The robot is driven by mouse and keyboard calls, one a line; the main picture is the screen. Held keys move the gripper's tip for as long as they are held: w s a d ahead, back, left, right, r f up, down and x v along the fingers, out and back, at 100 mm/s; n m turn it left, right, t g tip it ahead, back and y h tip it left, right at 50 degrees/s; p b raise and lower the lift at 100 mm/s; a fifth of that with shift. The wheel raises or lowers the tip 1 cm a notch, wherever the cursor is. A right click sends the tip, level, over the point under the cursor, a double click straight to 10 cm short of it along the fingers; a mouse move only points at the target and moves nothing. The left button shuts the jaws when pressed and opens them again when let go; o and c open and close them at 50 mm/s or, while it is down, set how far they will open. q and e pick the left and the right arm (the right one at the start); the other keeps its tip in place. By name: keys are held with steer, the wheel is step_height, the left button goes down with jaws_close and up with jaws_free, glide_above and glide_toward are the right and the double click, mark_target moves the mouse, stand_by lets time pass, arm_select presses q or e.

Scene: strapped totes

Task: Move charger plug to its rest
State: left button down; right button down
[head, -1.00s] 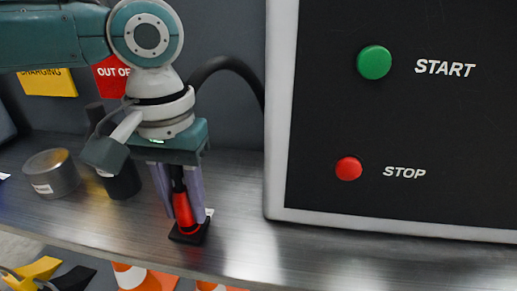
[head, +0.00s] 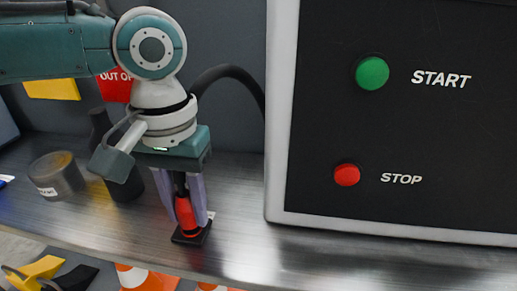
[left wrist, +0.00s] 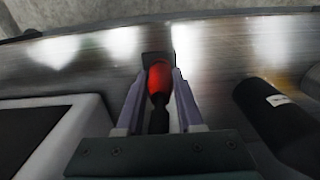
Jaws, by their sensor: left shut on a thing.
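The charger plug (head: 186,214) is red with a dark cable end at its top. It stands upright at a small black square base (head: 191,237) on the metal shelf, which I take to be its rest. My left gripper (head: 190,205) points down and is shut on the plug, one finger on each side. In the left wrist view the red plug (left wrist: 159,80) lies between the fingers (left wrist: 158,100), its tip at the dark base (left wrist: 157,58). I cannot tell whether the plug is fully seated. My right gripper is in neither view.
A panel (head: 400,120) with a green START button (head: 372,73) and a red STOP button (head: 347,175) stands to the right. A grey round tin (head: 57,176) and a dark cylinder (head: 124,186) stand to the left. A black cable (head: 232,71) arcs behind. The shelf (head: 300,245) is clear in front of the panel.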

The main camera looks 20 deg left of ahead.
mark_target(180, 181)
arm_select(q)
steer(key=shift+f, duration=0.55)
stand_by(0.4)
steer(key=c, duration=0.7)
jaws_free()
steer(key=shift+o, duration=0.7)
steer(key=shift+r, duration=0.1)
steer(key=shift+o, duration=0.5)
step_height(180, 181, up, 8)
steer(key=p, duration=0.4)
steer(key=shift+r, duration=0.85)
